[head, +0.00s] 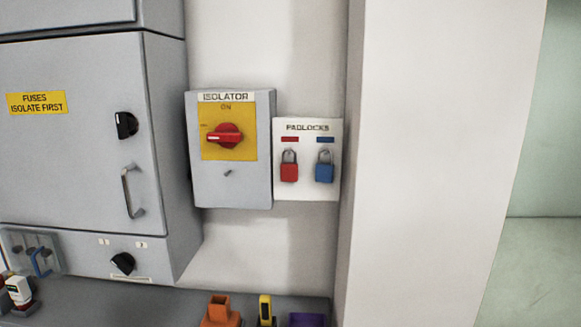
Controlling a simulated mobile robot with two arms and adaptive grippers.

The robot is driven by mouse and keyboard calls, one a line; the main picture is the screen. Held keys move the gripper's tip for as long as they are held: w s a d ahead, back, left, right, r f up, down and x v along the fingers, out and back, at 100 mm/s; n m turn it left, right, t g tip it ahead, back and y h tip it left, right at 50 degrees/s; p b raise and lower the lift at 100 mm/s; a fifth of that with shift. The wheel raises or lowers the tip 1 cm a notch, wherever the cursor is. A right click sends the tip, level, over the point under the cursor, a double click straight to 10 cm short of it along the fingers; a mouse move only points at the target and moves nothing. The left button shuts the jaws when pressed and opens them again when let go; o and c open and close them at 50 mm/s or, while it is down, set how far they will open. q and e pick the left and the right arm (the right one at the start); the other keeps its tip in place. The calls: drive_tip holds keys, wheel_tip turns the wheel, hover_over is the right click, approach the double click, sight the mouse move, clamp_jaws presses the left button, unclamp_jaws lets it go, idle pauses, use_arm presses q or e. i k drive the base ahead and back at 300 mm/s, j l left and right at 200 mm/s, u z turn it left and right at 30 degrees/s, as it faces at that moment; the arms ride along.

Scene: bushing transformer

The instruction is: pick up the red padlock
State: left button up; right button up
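The red padlock (289,171) hangs by its shackle on a white board labelled PADLOCKS (309,195), under a red label strip. A blue padlock (324,171) hangs just to its right, a small gap apart, under a blue strip. The board is on the wall, right of the isolator box. Neither of my grippers shows in the head view, so nothing is seen touching the red padlock.
The grey isolator box (232,193) has a red rotary handle (225,135) on a yellow plate. A grey fuse cabinet (75,150) stands left. Below, a grey bench top (180,306) holds an orange object (221,313), a yellow tool (265,309) and a purple object (307,319). A white pillar (430,160) stands right.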

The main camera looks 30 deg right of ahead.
sight(289, 171)
drive_tip(key=i+j+z, duration=0.1)
drive_tip(key=z, duration=0.3)
drive_tip(key=i+j+z, duration=0.1)
drive_tip(key=j+z, duration=0.2)
drive_tip(key=z, duration=0.15)
